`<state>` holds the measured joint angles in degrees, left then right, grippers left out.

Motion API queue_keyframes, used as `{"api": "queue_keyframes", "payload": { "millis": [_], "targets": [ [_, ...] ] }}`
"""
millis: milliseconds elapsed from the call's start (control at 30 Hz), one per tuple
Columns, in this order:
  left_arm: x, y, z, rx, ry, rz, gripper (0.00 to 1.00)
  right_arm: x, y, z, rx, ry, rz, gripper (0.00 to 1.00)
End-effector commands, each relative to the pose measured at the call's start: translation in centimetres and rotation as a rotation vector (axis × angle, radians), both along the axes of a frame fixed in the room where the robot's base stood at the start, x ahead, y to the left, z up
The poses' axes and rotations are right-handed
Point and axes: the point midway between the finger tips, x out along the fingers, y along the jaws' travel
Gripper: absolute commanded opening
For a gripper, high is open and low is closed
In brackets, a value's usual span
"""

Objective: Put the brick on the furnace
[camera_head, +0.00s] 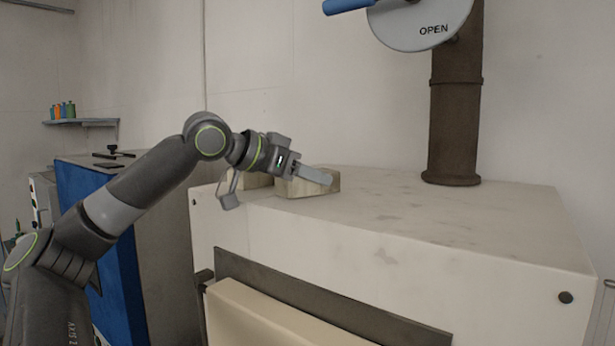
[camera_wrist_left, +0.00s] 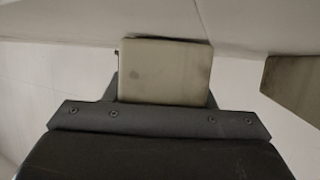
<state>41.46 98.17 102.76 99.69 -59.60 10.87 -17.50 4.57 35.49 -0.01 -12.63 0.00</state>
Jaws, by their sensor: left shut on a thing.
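My left gripper (camera_head: 312,178) is at the far left part of the furnace top, shut on a pale beige brick (camera_head: 306,189). In the left wrist view the held brick (camera_wrist_left: 165,72) sits between the jaws, with a small dark spot on its face. The furnace (camera_head: 420,225) is a large white block with a stained top. The brick is at the level of its top, near the left edge; I cannot tell whether it touches. A finger hides part of the brick. My right gripper is not in view.
A second pale block (camera_head: 257,180) is behind my gripper, partly hidden; a similar block (camera_wrist_left: 292,84) shows at the right of the wrist view. A brown pipe (camera_head: 455,120) rises from the furnace top. A blue cabinet (camera_head: 82,225) stands left. The furnace top's middle is clear.

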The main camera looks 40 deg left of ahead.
Motion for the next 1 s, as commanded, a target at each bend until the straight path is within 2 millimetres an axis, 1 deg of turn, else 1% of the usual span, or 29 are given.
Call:
{"api": "queue_keyframes", "payload": {
  "millis": [67,100,233,267,533,633,667,767,867,1000],
  "targets": [
    [0.0,0.0,-0.3,-0.001,-0.002,0.000,0.18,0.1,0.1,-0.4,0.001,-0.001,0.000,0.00],
    [0.0,0.0,-0.3,0.000,0.000,0.000,0.52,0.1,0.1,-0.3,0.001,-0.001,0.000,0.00],
    [0.0,0.0,-0.2,0.000,0.000,0.000,0.69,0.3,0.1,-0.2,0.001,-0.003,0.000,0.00],
    [0.0,0.0,-0.2,0.000,0.000,0.000,0.72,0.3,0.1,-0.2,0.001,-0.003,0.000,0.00],
    [0.0,0.0,-0.2,0.000,0.000,0.000,0.72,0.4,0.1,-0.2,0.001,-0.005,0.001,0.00],
    [0.0,0.0,0.2,0.000,0.000,0.000,0.72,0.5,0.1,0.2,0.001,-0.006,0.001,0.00],
    [-0.2,0.1,0.0,0.000,0.000,0.001,0.72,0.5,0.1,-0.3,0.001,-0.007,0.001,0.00],
    [-0.9,0.4,0.1,0.002,-0.003,0.003,0.72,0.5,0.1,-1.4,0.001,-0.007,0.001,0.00],
    [-2.1,0.7,0.4,0.002,-0.003,0.004,0.72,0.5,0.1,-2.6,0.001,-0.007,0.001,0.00],
    [-4.1,1.3,1.3,0.000,-0.005,0.005,0.72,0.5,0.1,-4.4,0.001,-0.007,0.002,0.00]
  ]
}}
